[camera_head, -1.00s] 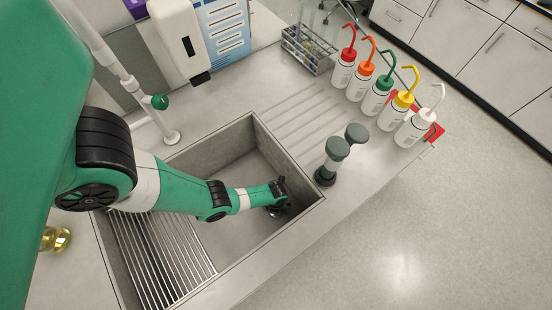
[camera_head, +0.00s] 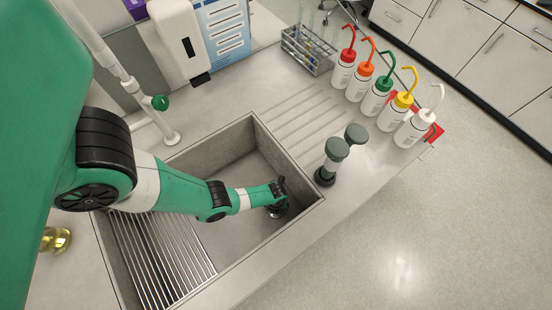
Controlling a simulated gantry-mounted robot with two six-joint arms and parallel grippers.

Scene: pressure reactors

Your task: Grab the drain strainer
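My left arm reaches into the grey sink (camera_head: 232,148) from the left. Its gripper (camera_head: 277,208) is down inside the basin, close to the right wall. A small, dark, shiny round shape, which may be the drain strainer (camera_head: 279,212), shows just below the wrist. The wrist and fingers largely cover this spot, so I cannot tell whether the fingers are around it or touching it. The finger opening is too small and hidden to read. My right gripper is not in view.
A metal rack (camera_head: 160,258) covers the sink's near-left part. Two grey-green knobbed fittings (camera_head: 335,150) stand by the right rim. Several wash bottles (camera_head: 377,98) and a tube rack (camera_head: 308,50) are at the back right. A white tap column (camera_head: 168,125) stands at the left rim.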

